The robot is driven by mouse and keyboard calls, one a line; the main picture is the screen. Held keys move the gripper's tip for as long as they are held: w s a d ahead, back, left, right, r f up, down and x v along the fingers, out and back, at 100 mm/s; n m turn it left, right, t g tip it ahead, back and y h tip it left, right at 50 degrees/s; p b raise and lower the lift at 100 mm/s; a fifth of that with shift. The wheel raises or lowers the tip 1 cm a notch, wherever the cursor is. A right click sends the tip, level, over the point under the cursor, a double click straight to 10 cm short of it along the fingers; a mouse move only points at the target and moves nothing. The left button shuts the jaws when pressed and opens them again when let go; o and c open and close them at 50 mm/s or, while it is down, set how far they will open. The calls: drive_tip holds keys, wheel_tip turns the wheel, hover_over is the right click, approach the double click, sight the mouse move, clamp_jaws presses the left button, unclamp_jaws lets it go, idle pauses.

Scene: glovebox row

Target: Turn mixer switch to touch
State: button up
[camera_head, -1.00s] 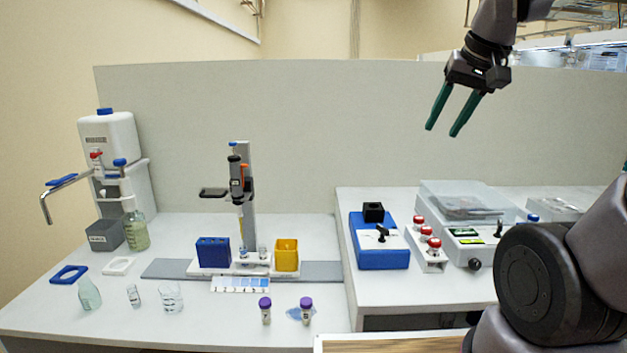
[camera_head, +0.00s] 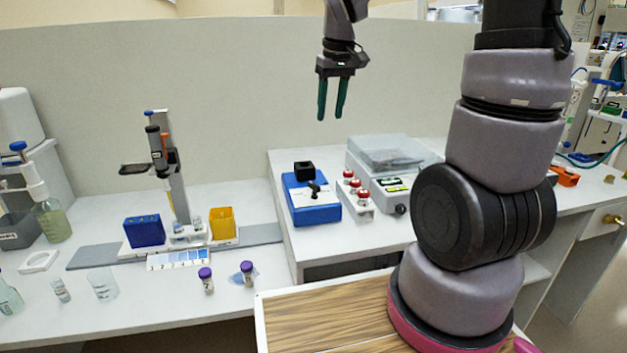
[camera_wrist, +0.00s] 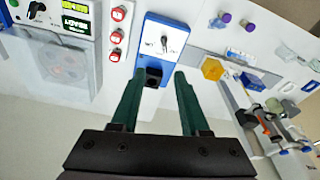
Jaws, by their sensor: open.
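The mixer (camera_head: 312,210) is a blue box with a white top panel and a black cup head (camera_head: 304,169) at its back. Its black switch (camera_head: 314,187) stands on the panel. In the wrist view the mixer (camera_wrist: 146,100) lies ahead, with the switch (camera_wrist: 164,42) on its white panel beyond the black cup head (camera_wrist: 153,76). The small print around the switch is too small to read surely. My gripper (camera_head: 330,118) has dark green fingers, open and empty, pointing down above the mixer and apart from it. It also shows in the wrist view (camera_wrist: 160,73).
A white strip with several red knobs (camera_head: 363,192) stands just right of the mixer, beside a device with a clear lid (camera_head: 385,150). Left, on the lower bench, stand a blue rack (camera_head: 144,231), a yellow holder (camera_head: 222,223) and a pipette stand (camera_head: 176,170).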

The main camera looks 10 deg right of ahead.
sight(314, 184)
drive_tip(key=w+a+f+n, duration=0.1)
drive_tip(key=w+f, duration=0.1)
drive_tip(key=f, duration=0.5)
drive_tip(key=w+f+n+g, duration=0.1)
drive_tip(key=f, duration=0.6)
drive_tip(key=w+a+f+n+g, duration=0.1)
drive_tip(key=w+f, duration=0.1)
drive_tip(key=f, duration=0.5)
drive_tip(key=shift+w+a+f, duration=0.3)
drive_tip(key=shift+f, duration=0.05)
clamp_jaws()
